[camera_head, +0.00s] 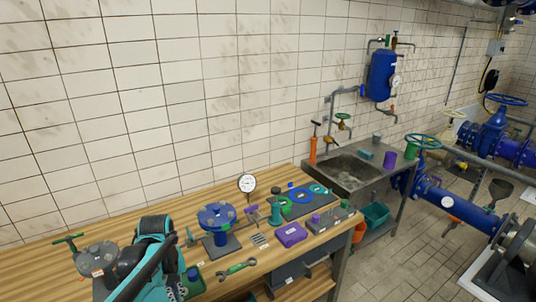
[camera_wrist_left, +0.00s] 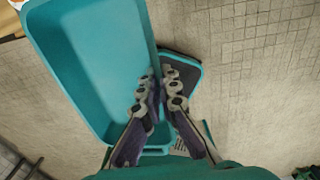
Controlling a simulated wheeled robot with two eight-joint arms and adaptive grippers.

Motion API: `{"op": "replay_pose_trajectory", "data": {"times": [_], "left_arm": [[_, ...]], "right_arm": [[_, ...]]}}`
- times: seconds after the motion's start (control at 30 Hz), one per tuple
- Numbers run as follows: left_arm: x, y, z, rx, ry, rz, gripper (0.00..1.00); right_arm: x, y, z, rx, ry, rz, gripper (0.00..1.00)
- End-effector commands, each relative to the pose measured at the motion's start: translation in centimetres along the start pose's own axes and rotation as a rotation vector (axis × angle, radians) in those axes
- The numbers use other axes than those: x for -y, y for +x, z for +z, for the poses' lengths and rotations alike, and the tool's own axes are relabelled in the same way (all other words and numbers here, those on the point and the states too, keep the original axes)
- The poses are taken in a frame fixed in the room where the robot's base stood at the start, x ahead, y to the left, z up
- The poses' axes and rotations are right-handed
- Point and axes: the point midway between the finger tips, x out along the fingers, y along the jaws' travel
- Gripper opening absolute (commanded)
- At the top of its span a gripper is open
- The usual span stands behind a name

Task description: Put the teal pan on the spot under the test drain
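The teal pan (camera_wrist_left: 85,60) fills the upper left of the left wrist view, a deep rectangular tray seen from above over the tiled floor. My left gripper (camera_wrist_left: 160,88) has its two fingers close together on either side of the pan's right wall, one inside and one outside, and appears shut on it. In the head view my left arm comes in at the lower left, and its fingers are not clearly seen. A blue tank (camera_head: 383,76) with a gauge and a pipe at its bottom hangs on the wall above the sink; I cannot tell whether this is the test drain. My right gripper is not in view.
The wooden bench (camera_head: 130,212) holds a blue valve (camera_head: 217,220), a gauge (camera_head: 247,184), a purple box (camera_head: 291,234) and a wrench (camera_head: 238,269). Right of it stands the sink (camera_head: 350,171), with a teal bin (camera_head: 376,215) below. Blue pipes (camera_head: 460,205) border the open floor.

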Motion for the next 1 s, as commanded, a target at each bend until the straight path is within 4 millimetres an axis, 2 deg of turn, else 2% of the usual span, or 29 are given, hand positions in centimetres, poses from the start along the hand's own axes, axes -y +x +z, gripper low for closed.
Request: {"op": "replay_pose_trajectory", "data": {"times": [0.27, 0.57, 0.77, 1.0], "left_arm": [[0.4, 1.4, -0.1, 0.0, -0.13, 0.0, 0.0], [1.1, 3.8, -0.4, 0.0, -0.394, 0.0, 0.0], [1.9, 6.7, -0.8, 0.0, -0.684, 0.0, 0.0], [3.3, 11.6, -1.7, 0.0, -1.222, 0.0, 0.0]], "right_arm": [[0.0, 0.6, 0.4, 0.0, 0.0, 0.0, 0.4], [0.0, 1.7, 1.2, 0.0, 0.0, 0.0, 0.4], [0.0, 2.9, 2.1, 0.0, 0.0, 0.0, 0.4], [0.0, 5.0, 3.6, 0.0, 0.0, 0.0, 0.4]]}}
